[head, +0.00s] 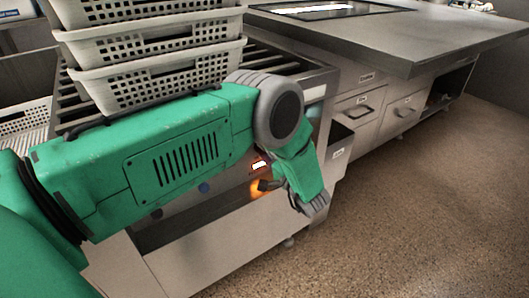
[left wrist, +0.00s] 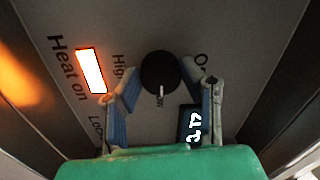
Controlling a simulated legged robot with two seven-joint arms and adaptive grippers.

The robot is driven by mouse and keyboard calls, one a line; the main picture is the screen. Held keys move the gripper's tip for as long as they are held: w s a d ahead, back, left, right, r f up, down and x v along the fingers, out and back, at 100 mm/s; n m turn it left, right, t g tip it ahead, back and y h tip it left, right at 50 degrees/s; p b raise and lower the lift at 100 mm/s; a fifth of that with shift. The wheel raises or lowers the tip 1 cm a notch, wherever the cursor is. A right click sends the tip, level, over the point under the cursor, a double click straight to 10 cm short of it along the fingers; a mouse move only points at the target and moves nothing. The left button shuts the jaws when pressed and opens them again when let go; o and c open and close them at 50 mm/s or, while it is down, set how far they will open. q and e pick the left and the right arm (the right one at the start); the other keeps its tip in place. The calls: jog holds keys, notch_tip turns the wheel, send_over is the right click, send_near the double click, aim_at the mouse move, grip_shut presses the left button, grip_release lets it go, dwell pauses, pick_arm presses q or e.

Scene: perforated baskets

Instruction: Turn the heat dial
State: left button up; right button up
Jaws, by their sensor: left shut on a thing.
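The heat dial (left wrist: 160,70) is a round black knob with a pale pointer mark, set in a grey metal panel. In the left wrist view, the two fingers of my left gripper (left wrist: 158,84) are closed around it from both sides. In the head view, my left gripper (head: 277,184) reaches down to the front panel of the machine, and its hand hides much of the dial there. A lit rectangular lamp (left wrist: 91,71) beside the words "Heat on" glows white-orange. My right gripper is not in view.
A small dark display (left wrist: 192,124) with white digits sits near the dial. White perforated baskets (head: 163,83) are stacked on the machine's top, behind my left arm. A steel counter with drawers (head: 400,112) stands to the right. The speckled floor (head: 420,210) in front is clear.

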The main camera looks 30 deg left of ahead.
pick_arm(q)
jog(key=shift+w+d+f, duration=0.1)
jog(key=shift+d, duration=0.1)
jog(key=o, duration=1)
jog(key=shift+o, duration=0.7)
jog(key=shift+w, duration=0.1)
jog(key=v, duration=1.2)
